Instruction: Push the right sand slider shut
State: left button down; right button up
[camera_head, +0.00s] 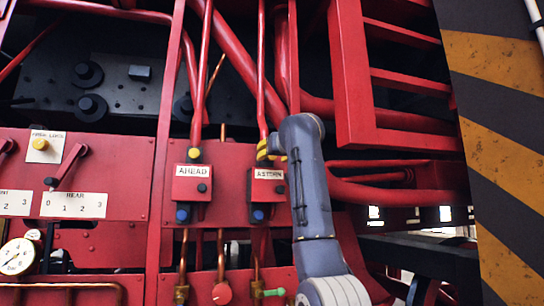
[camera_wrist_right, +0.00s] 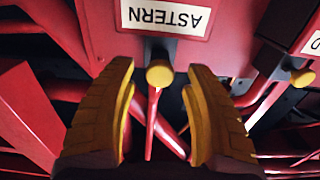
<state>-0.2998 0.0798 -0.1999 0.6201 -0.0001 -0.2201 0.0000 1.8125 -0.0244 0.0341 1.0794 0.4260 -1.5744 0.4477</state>
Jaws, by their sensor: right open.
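The box appears upside down in the right wrist view (camera_wrist_right: 225,45). A yellow knob (camera_wrist_right: 160,73) on a dark stem stands at its label end. My right gripper (camera_head: 267,150) is at the top of this box in the head view. Its yellow fingers (camera_wrist_right: 160,85) are open, one on each side of the yellow knob, with visible gaps. In the head view the fingers make that knob hard to see. My left gripper is out of view.
The matching AHEAD box (camera_head: 192,183) stands to the left, with a yellow knob on top and a blue one below. Red pipes run above both boxes and copper pipes below. A pressure gauge (camera_head: 17,256) is lower left; a striped post (camera_head: 505,150) is right.

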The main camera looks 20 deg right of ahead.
jog(key=shift+w, duration=0.75)
grip_shut()
jog(key=shift+r, duration=0.15)
dwell(0.4)
